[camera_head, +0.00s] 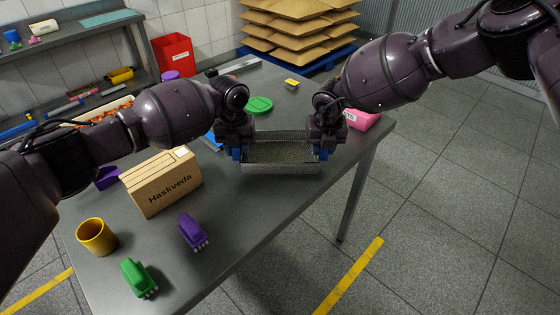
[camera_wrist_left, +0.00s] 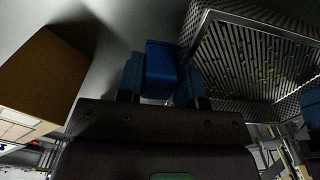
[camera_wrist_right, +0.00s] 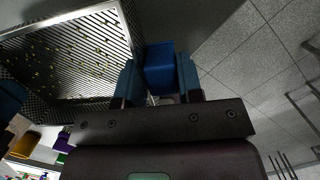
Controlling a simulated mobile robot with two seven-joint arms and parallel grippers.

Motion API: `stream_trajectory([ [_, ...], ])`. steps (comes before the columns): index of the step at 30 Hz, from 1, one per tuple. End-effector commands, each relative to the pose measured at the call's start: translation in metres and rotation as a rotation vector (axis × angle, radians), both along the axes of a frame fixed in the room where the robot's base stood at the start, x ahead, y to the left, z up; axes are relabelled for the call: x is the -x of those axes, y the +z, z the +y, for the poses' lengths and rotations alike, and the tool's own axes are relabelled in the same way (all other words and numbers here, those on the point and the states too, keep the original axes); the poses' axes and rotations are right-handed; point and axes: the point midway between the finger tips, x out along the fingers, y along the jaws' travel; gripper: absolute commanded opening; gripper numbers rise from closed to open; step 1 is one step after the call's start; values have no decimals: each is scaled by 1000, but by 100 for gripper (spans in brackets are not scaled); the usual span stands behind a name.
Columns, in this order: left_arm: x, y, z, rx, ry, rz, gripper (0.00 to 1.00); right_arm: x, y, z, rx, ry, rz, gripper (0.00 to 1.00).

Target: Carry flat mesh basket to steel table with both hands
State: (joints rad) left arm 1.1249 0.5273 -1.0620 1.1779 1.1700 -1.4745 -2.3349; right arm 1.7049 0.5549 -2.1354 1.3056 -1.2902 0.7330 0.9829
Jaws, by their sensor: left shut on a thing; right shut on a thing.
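The flat mesh basket (camera_head: 280,168) is a shallow grey metal tray with blue handles at its left and right ends. It shows at the right of the left wrist view (camera_wrist_left: 250,60) and the left of the right wrist view (camera_wrist_right: 75,55). My left gripper (camera_head: 237,152) is shut on the left blue handle (camera_wrist_left: 160,68). My right gripper (camera_head: 325,150) is shut on the right blue handle (camera_wrist_right: 160,65). The basket is over the right edge area of the steel table (camera_head: 240,220); I cannot tell whether it touches the top.
A cardboard box (camera_head: 163,185) stands left of the basket. A yellow cup (camera_head: 96,237), a green brush (camera_head: 138,278) and a purple brush (camera_head: 192,233) are on the near table. A pink item (camera_head: 361,119) lies by the right edge, a green lid (camera_head: 259,105) behind. Open floor lies right.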

Motion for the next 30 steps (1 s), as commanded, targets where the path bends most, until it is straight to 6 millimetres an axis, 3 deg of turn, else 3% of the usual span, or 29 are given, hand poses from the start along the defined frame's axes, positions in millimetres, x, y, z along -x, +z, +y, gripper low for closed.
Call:
stream_trajectory([
  [14, 0, -2, 3, -4, 4, 1, 7, 0, -2, -3, 4, -3, 0, 7],
  [30, 0, -26, 2, -3, 4, 1, 7, 0, -26, -3, 3, -4, 0, 7],
])
